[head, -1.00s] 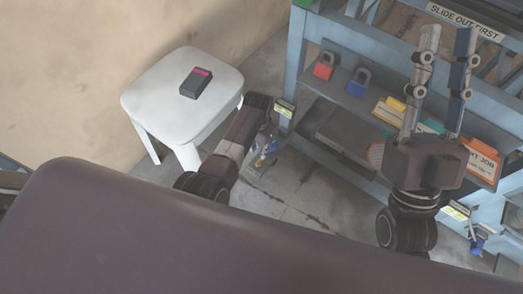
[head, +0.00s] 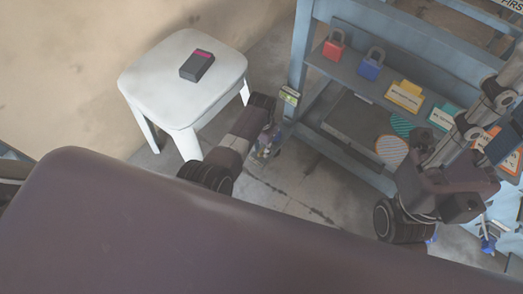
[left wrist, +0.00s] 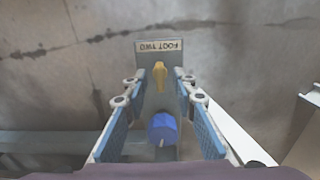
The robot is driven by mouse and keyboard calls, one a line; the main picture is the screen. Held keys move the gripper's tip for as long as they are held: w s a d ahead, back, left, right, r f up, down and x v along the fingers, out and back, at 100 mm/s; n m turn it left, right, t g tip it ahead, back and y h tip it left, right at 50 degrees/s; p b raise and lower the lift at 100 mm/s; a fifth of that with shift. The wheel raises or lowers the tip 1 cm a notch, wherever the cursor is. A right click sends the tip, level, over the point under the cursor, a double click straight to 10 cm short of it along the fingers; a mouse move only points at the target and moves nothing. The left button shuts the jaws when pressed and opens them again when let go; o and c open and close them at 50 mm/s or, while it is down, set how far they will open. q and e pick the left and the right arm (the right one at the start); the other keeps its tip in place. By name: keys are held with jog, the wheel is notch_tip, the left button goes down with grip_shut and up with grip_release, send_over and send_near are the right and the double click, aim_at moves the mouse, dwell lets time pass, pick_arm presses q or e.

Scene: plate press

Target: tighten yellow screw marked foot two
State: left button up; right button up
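In the left wrist view, the yellow screw (left wrist: 160,75) stands between my left gripper's fingertips (left wrist: 159,82), just in front of a plate marked FOOT TWO (left wrist: 160,47), whose text appears upside down. The fingers are open, with a gap on each side of the screw. A blue knob (left wrist: 163,130) lies nearer the palm, also between the fingers. In the head view my left gripper (head: 265,148) points down beside the blue frame's left leg, and the screw is too small to make out.
The blue-grey frame (head: 300,50) has a shelf with a red padlock (head: 333,47), a blue padlock (head: 371,66) and several coloured tags. A white stool (head: 150,90) with a dark device (head: 197,66) stands on the left. The floor between stool and frame is mostly clear.

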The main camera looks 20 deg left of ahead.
pick_arm(q)
jog(key=shift+f, duration=0.15)
grip_shut()
